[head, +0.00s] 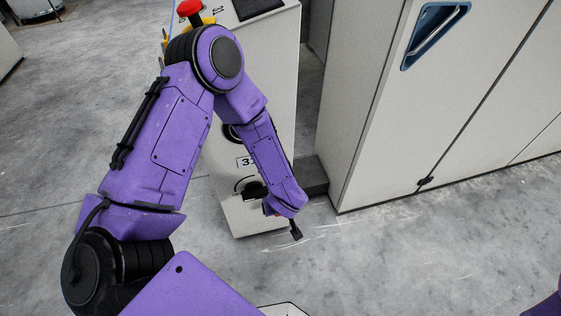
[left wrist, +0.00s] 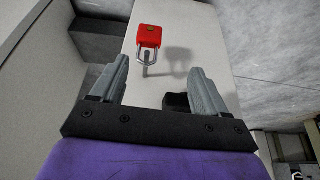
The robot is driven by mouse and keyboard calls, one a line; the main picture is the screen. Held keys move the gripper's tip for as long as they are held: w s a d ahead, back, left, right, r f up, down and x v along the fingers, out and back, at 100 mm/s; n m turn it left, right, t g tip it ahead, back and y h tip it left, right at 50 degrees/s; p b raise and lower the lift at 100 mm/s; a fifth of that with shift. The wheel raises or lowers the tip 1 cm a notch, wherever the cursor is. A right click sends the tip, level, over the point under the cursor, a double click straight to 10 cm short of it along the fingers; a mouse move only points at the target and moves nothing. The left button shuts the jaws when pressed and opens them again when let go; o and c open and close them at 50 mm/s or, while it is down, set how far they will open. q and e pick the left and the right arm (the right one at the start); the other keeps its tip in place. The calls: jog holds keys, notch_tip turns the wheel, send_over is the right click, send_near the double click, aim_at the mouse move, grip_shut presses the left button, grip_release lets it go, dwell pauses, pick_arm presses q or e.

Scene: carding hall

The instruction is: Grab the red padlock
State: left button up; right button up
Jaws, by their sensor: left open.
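The red padlock (left wrist: 149,37) shows in the left wrist view, with its silver shackle (left wrist: 139,53) toward my gripper. The shackle is around or just in front of a small grey metal piece on a pale panel; I cannot tell which. My left gripper (left wrist: 160,67) is open and empty. The padlock lies beyond its fingertips, a little left of the middle between them, apart from both fingers. My right gripper is out of view.
A black part (left wrist: 176,102) sticks out from the panel between my left fingers, near the right one. A red mushroom button (head: 188,8) tops the cabinet. A larger cabinet (head: 430,120) with a blue-framed handle recess (head: 408,62) stands at right. The grey floor (head: 400,260) in front is clear.

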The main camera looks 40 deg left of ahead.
pick_arm(q)
jog(key=b+x, duration=0.1)
jog(key=x, duration=0.2)
jog(key=d+b+x, duration=0.1)
jog(key=b+x, duration=0.1)
jog(key=x, duration=0.2)
jog(key=w+b+x, duration=0.1)
jog(key=b+x, duration=0.1)
jog(key=x, duration=0.1)
jog(key=shift+w+f, duration=0.2)
jog(key=shift+f, duration=0.2)
jog(key=shift+w, duration=0.1)
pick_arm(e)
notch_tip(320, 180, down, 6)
pick_arm(q)
jog(key=shift+r, duration=0.1)
jog(key=shift+c, duration=1.3)
jog(key=c, duration=0.9)
